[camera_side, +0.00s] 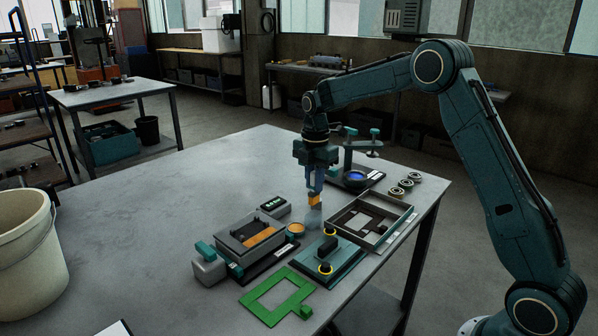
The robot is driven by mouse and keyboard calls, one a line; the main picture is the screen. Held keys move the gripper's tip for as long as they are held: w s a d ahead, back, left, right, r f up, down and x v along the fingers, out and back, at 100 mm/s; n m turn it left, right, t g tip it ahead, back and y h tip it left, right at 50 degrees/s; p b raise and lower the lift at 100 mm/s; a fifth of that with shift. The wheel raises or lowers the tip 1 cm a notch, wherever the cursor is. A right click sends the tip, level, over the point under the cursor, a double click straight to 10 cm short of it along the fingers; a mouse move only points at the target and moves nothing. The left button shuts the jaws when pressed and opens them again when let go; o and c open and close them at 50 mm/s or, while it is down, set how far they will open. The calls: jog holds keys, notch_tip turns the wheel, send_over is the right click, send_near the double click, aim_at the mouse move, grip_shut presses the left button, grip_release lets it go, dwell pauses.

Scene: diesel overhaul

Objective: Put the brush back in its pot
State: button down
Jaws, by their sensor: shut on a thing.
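My gripper (315,188) points straight down over the middle of the table. It is shut on a small orange piece, which I take to be the brush (315,200). A pale grey-blue shape (313,217) is directly below the orange piece. It is too small to tell whether this is the brush's lower part or a pot around it. A small round cup with an orange top (296,229) stands just left of it and may be the pot.
A grey vise-like fixture (211,265) is left of the gripper, with a green frame (267,299) in front. A teal plate with yellow-ringed posts (345,262) and an open tray (409,222) are close right. A teal stand (349,155) is behind.

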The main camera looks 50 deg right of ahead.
aim_at(314, 203)
jog(key=shift+f, duration=1.25)
jog(key=shift+f, duration=2.25)
jog(key=c, duration=1.3)
grip_release()
jog(key=shift+o, duration=0.7)
jog(key=shift+o, duration=0.7)
jog(key=shift+r, duration=3.5)
jog(key=shift+r, duration=0.1)
